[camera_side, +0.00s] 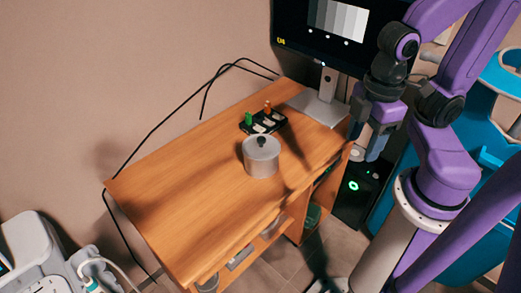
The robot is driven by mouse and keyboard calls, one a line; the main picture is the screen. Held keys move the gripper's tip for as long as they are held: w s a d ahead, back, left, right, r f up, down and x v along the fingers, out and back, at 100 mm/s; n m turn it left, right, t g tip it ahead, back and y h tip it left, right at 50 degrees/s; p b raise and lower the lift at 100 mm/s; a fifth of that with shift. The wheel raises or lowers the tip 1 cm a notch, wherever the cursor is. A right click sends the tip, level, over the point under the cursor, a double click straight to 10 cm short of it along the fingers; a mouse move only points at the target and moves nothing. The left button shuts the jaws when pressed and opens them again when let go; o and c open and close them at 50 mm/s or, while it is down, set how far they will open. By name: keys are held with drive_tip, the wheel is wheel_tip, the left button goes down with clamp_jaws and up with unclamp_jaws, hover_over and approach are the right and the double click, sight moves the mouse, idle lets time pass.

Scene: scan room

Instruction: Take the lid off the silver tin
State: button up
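The silver tin (262,163) stands upright on the wooden desk, near the middle of its top. Its lid (253,147) is on it, with a dark knob in the centre. My gripper (369,155) points down to the right of the tin, by the desk's right end, well apart from it. Its fingers are small and seen at an angle, so I cannot tell how far apart they are. I see nothing held between them.
A black holder (272,126) with a green and an orange item stands behind the tin. A monitor (335,30) on a silver stand (322,107) is at the back right. Black cables run along the wall. The desk's left part (165,195) is clear.

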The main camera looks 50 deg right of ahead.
drive_tip(key=shift+w, duration=0.1)
drive_tip(key=n, duration=0.6)
hover_over(261, 138)
drive_tip(key=f, duration=0.1)
wheel_tip(261, 138, down, 17)
drive_tip(key=shift+r, duration=0.15)
clamp_jaws()
idle(0.3)
